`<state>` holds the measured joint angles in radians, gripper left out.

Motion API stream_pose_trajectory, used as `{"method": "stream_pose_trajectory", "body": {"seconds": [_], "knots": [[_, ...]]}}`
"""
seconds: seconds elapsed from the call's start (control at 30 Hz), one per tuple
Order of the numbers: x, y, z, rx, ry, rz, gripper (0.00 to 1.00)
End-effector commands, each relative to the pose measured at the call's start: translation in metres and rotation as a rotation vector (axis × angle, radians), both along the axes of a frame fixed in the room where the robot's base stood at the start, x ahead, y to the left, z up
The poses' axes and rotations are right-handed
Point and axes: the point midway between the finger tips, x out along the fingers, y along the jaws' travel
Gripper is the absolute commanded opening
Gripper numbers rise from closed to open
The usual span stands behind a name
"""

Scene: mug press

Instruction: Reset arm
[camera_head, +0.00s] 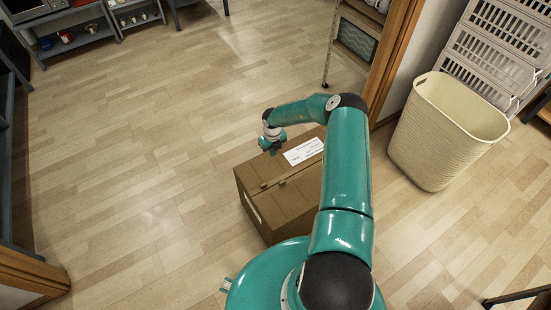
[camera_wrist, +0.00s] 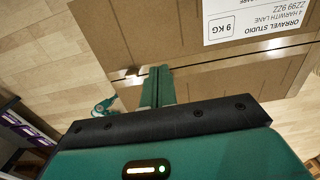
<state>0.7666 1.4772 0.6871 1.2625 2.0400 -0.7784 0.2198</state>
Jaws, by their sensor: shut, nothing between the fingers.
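My arm is bent forward from my teal body, with my gripper (camera_head: 272,147) hanging over the left end of a brown cardboard box (camera_head: 262,196). In the wrist view my gripper's teal fingers (camera_wrist: 157,88) are together with nothing between them, above the top of the box (camera_wrist: 150,30). I cannot tell whether the fingertips touch the box. No mug shows clearly near my gripper.
A cream laundry basket (camera_head: 440,135) stands at the right, before stacked grey crates (camera_head: 495,50). A door frame (camera_head: 393,60) is behind the box. Grey shelves (camera_head: 75,30) hold small items at the back left. The wooden floor (camera_head: 130,160) at the left is clear.

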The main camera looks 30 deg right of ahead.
Motion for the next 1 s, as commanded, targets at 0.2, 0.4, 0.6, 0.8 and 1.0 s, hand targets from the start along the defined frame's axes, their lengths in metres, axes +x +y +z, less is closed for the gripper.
{"method": "stream_pose_trajectory", "body": {"seconds": [0.2,0.4,0.6,0.8,1.0], "knots": [[0.003,0.000,0.003,0.000,0.001,0.000,0.00],[0.011,-0.002,0.015,-0.026,-0.026,0.033,0.00],[0.052,-0.007,0.076,-0.166,-0.165,0.229,0.00],[0.095,0.004,0.160,-0.328,-0.329,0.500,0.00],[0.123,0.032,0.245,-0.468,-0.467,0.775,0.00]]}}
